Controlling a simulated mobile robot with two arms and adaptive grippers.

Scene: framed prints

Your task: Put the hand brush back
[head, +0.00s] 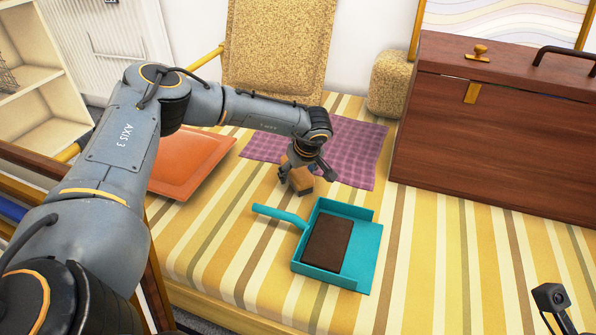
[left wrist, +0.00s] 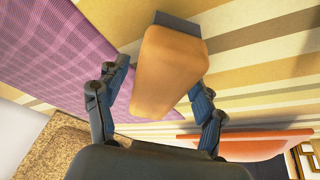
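The hand brush (head: 299,181) appears as a tan block on the striped cloth, partly hidden under my left gripper (head: 307,177). In the left wrist view the brush (left wrist: 170,70) has a smooth orange-tan body and a dark grey strip at its far end. The fingers of my left gripper (left wrist: 160,97) stand open on either side of it. A gap shows at the left finger; I cannot tell whether the right finger touches. A teal dustpan (head: 366,259) lies nearer, its handle pointing left, with a dark brown slab (head: 327,243) in it.
A purple checked cloth (head: 353,150) lies behind the brush. An orange tray-like piece (head: 190,165) is at left. A large wooden chest (head: 490,140) stands at right, beside a tan cushion (head: 390,84). Striped cloth (head: 440,270) right of the dustpan is clear.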

